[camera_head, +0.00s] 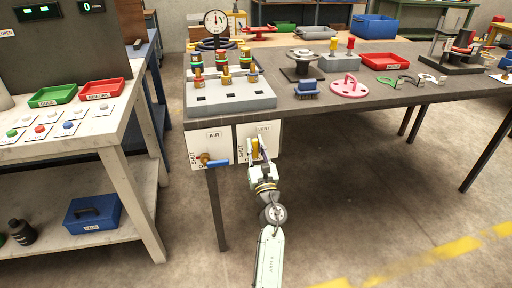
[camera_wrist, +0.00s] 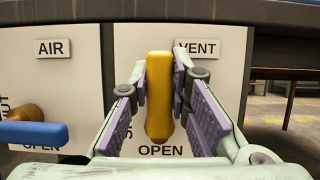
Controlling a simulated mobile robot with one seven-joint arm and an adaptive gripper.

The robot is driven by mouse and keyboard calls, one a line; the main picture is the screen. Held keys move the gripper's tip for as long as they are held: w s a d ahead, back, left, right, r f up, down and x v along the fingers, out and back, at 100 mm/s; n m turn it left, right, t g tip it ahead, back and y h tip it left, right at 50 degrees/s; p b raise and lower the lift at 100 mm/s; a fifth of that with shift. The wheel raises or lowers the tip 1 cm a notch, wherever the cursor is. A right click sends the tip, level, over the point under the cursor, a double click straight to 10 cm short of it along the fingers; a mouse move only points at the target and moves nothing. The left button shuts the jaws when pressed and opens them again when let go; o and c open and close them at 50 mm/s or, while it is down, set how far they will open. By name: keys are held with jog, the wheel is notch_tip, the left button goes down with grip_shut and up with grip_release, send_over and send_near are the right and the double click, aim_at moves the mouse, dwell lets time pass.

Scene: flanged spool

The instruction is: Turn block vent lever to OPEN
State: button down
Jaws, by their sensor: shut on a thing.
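The vent lever (camera_wrist: 159,100) is a yellow handle on the white VENT plate (camera_wrist: 222,70). In the wrist view it stands upright in the picture, its lower end just above the OPEN label (camera_wrist: 160,151). A label left of it is mostly hidden by my finger. My gripper (camera_wrist: 165,82) has one purple-padded finger on each side of the lever and is shut on it. In the head view my gripper (camera_head: 260,158) reaches the VENT plate below the table's front edge, and the yellow lever (camera_head: 254,147) shows between the fingers.
The AIR plate (camera_wrist: 52,75) is just left, with a blue-handled lever (camera_wrist: 35,133) lying level near my left finger. The tabletop edge (camera_head: 330,110) runs above both plates. A white workbench (camera_head: 140,150) stands to the left. The floor right of my arm is clear.

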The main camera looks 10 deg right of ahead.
dwell(0.3)
jog(key=c, duration=1.5)
grip_release()
jog(key=shift+s, duration=0.1)
jog(key=v, duration=1.2)
